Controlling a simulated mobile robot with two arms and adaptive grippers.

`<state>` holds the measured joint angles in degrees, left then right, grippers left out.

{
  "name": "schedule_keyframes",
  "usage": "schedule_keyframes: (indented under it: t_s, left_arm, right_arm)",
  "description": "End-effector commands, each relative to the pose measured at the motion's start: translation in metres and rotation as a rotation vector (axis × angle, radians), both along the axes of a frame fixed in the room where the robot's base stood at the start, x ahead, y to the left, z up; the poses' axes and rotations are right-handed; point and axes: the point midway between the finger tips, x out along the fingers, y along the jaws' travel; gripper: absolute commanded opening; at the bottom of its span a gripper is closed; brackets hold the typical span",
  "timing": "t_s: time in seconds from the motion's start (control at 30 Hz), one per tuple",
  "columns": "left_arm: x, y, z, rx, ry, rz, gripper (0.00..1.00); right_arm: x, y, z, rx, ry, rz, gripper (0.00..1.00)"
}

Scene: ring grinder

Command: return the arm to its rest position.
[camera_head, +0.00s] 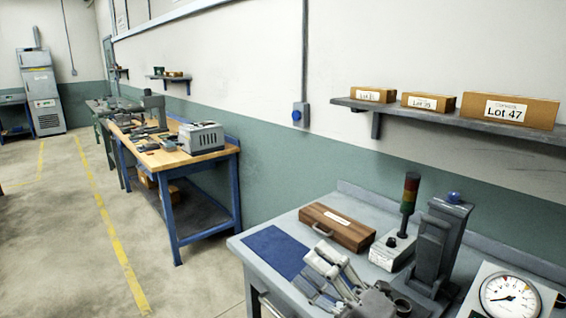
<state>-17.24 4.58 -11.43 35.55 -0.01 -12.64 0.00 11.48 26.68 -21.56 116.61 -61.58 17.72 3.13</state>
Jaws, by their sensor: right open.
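My right gripper (322,256) is at the bottom middle, over the front part of the grey workbench (267,232). Its fingers are apart, with nothing seen between them, and point away from me. They overlap the right edge of a dark blue mat (272,249) in the picture. I cannot tell how high above the bench they are. My left gripper is not in view.
Right of the gripper stand a signal light (409,193) on a white base, a dark upright machine (437,243) and a round dial gauge (510,298). A wall shelf (445,116) holds labelled boxes. A wooden-topped workbench (176,158) stands farther left. The floor at left is clear.

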Motion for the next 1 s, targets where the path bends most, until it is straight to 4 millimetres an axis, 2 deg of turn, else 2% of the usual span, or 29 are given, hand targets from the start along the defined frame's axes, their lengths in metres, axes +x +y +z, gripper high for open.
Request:
schedule_keyframes:
  t_s: [0.13, 0.23, 0.37, 0.47, 0.57, 0.6, 0.7, 0.8, 1.0]
  left_arm:
    - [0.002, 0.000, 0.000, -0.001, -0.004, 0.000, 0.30]
    - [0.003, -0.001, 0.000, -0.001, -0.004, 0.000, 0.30]
    - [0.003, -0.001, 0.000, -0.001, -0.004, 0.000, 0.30]
    - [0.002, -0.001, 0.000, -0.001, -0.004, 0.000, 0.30]
    - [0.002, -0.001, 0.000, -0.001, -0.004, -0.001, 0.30]
    - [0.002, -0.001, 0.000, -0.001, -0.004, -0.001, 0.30]
    - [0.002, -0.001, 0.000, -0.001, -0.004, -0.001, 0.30]
    - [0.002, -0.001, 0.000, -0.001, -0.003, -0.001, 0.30]
    - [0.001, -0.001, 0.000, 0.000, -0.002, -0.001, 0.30]
  right_arm:
    - [0.013, -0.046, -0.006, 0.286, 0.198, -0.190, 0.66]
    - [0.019, -0.081, -0.028, 0.452, 0.355, -0.325, 0.66]
    - [0.015, -0.123, -0.075, 0.636, 0.586, -0.504, 0.66]
    - [0.000, -0.148, -0.121, 0.750, 0.784, -0.641, 0.66]
    - [-0.027, -0.166, -0.172, 0.841, 0.995, -0.775, 0.66]
    - [-0.042, -0.170, -0.193, 0.869, 1.084, -0.828, 0.66]
    - [-0.083, -0.175, -0.239, 0.920, 1.303, -0.949, 0.66]
    - [-0.127, -0.172, -0.274, 0.940, 1.501, -1.047, 0.66]
    - [-0.206, -0.159, -0.313, 0.928, 1.820, -1.183, 0.66]
